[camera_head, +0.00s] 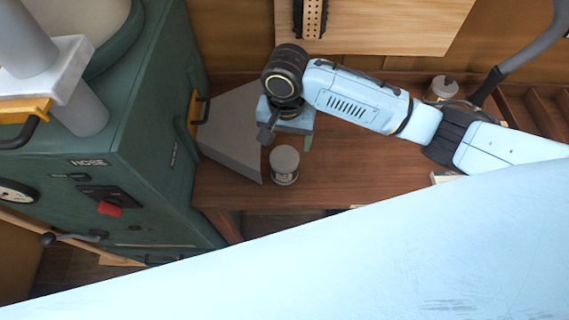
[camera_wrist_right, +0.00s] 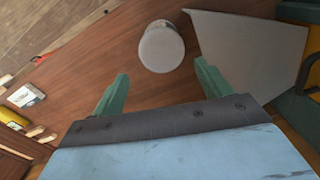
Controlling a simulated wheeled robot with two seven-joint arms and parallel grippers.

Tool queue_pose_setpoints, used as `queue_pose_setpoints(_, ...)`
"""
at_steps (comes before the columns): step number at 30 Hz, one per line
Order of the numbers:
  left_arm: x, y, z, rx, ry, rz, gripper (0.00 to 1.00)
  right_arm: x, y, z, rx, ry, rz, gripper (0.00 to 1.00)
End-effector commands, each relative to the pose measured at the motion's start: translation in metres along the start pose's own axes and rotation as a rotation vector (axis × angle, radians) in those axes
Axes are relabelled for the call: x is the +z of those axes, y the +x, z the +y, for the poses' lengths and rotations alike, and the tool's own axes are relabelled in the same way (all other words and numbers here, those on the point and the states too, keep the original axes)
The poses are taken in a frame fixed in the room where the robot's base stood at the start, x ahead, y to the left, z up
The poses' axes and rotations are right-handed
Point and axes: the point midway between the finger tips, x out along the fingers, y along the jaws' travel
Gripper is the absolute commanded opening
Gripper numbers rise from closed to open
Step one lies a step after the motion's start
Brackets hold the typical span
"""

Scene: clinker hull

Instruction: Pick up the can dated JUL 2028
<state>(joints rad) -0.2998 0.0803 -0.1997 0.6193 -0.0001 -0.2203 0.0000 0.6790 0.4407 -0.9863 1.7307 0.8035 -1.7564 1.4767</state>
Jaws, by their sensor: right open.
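A can (camera_head: 284,165) with a grey lid and a pale label stands upright on the wooden bench. Its date cannot be read. The can also shows in the right wrist view (camera_wrist_right: 161,47), seen from above, beyond the gap between my fingers. My right gripper (camera_head: 288,132) is open and empty, just behind the can in the head view and apart from it. Its green fingers are spread in the right wrist view (camera_wrist_right: 162,86). Another can (camera_head: 441,88) stands farther right on the bench, partly behind my right arm. My left gripper is out of view.
A grey angular block (camera_head: 228,135) lies beside the can on the left. A green cabinet (camera_head: 150,170) with a red knob borders the bench at left. A wooden compartment tray (camera_head: 535,110) is at the right. Bare bench (camera_head: 350,175) lies right of the can.

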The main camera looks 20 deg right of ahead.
Motion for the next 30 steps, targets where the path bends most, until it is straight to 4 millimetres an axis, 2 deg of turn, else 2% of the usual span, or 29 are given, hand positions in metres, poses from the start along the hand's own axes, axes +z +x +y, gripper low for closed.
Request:
queue_pose_setpoints(1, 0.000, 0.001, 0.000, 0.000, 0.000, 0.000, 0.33, 0.001, 0.012, 0.001, 0.003, 0.000, -0.002, 0.77)
queue_pose_setpoints(6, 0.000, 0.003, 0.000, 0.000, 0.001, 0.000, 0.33, 0.000, 0.037, 0.000, 0.000, -0.001, 0.000, 0.77)
queue_pose_setpoints(13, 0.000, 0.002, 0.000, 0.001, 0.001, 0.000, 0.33, 0.001, 0.054, -0.001, -0.001, -0.003, 0.000, 0.77)
queue_pose_setpoints(21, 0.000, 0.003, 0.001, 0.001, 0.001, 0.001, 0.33, 0.003, 0.092, -0.003, -0.002, -0.003, 0.002, 0.77)
queue_pose_setpoints(30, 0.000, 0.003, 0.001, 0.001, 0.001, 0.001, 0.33, 0.003, 0.098, -0.003, -0.003, -0.004, 0.003, 0.77)
